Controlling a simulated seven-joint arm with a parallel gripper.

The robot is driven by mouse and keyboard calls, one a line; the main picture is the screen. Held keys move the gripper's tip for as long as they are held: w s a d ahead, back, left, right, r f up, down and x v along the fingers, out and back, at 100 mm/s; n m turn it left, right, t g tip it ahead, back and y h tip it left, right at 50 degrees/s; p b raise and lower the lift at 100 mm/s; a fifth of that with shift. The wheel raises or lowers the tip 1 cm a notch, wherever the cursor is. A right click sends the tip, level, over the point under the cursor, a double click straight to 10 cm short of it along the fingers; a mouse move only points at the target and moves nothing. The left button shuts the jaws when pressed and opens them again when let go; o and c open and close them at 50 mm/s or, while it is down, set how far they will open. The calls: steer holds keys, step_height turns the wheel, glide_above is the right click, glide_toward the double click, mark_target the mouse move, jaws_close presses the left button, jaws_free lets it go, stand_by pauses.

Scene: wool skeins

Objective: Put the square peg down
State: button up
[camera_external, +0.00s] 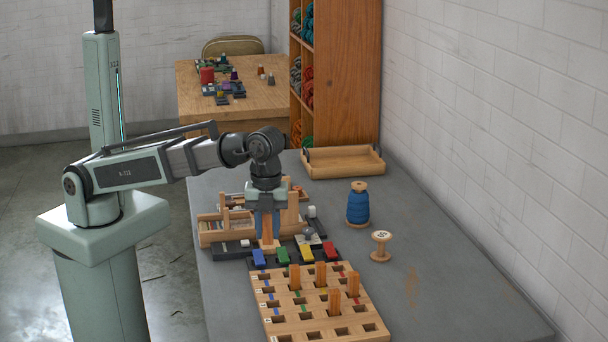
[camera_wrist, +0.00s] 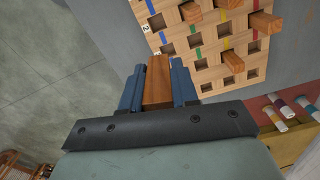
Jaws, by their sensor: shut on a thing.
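My gripper (camera_external: 267,228) points down over the grey table, just behind the pegboard. Its blue fingers, also seen in the wrist view (camera_wrist: 157,85), are shut on a square wooden peg (camera_wrist: 158,78). The peg also shows below the fingers in the external view (camera_external: 268,243). I cannot tell whether its lower end touches anything. The wooden pegboard (camera_external: 317,324) has rows of square holes and coloured marks, and it lies in front of the gripper. Several pegs stand in it, one of them near the front middle (camera_external: 334,301). The board fills the upper right of the wrist view (camera_wrist: 181,62).
Blue, green, yellow and red pieces (camera_external: 306,253) line the board's back edge. A wooden box (camera_external: 210,238) stands close behind the gripper. A blue wool spool (camera_external: 358,205), a bare spool (camera_external: 381,246) and a tray (camera_external: 343,173) stand right and back. The table's right front is clear.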

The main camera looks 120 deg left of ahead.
steer(key=w+a+n, duration=0.1)
steer(key=a+n, duration=1)
steer(key=a, duration=3.8)
steer(key=n, duration=0.9)
glide_above(341, 163)
steer(key=f, duration=0.4)
steer(key=shift+d+f, duration=0.2)
steer(key=shift+f, duration=5.65)
jaws_close()
steer(key=shift+f, duration=0.15)
steer(key=o, duration=1)
jaws_free()
